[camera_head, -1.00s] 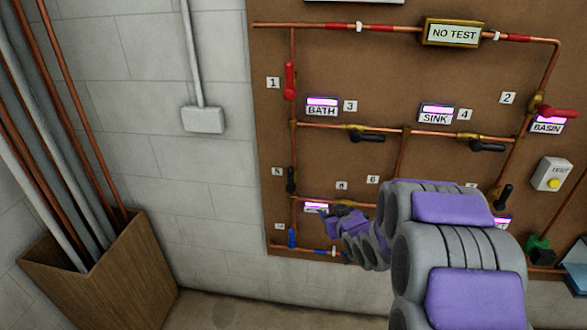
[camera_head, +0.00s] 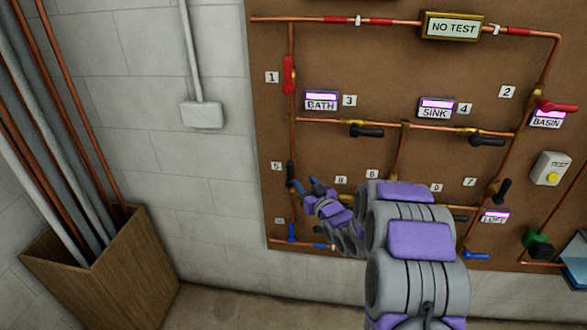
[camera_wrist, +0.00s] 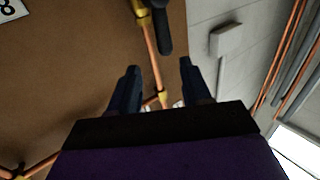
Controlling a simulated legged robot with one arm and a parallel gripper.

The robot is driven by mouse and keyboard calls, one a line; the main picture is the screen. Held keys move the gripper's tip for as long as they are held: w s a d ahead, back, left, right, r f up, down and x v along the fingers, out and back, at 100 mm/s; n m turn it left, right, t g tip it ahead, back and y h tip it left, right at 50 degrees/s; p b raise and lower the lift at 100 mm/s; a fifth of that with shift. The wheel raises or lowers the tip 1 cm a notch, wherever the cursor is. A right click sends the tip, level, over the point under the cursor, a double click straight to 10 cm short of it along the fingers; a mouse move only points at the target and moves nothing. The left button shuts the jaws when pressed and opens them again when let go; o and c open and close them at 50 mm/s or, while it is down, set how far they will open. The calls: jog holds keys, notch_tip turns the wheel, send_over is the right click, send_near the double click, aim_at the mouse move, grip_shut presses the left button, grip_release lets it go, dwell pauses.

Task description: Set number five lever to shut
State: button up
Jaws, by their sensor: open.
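The number five lever (camera_head: 290,174) is a black handle on the left vertical copper pipe, beside the label 5 (camera_head: 277,166). It stands upright, in line with the pipe. In the wrist view, the black lever (camera_wrist: 164,32) lies beyond the fingertips, near the top, beside the pipe and a brass fitting (camera_wrist: 140,8). My gripper (camera_wrist: 158,68) is open there, with its two dark fingers apart and nothing held between them.
A blue lever (camera_head: 291,232) is below on the same pipe, and the red number one lever (camera_head: 289,75) is above. A wooden box of pipes (camera_head: 110,265) stands at left. Bare wall (camera_head: 210,190) lies between the box and the board.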

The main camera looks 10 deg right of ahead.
aim_at(291, 169)
jog(key=x, duration=0.3)
jog(key=b+x, duration=0.1)
jog(key=x, duration=0.6)
jog(key=shift+w+a+b, duration=0.25)
jog(key=shift+a+b, duration=0.05)
jog(key=shift+a, duration=0.1)
jog(key=shift+w+a, duration=0.15)
jog(key=shift+a, duration=0.3)
jog(key=shift+d, duration=0.7)
jog(key=shift+c, duration=1.2)
jog(key=c, duration=0.3)
jog(key=shift+a, duration=0.35)
grip_shut()
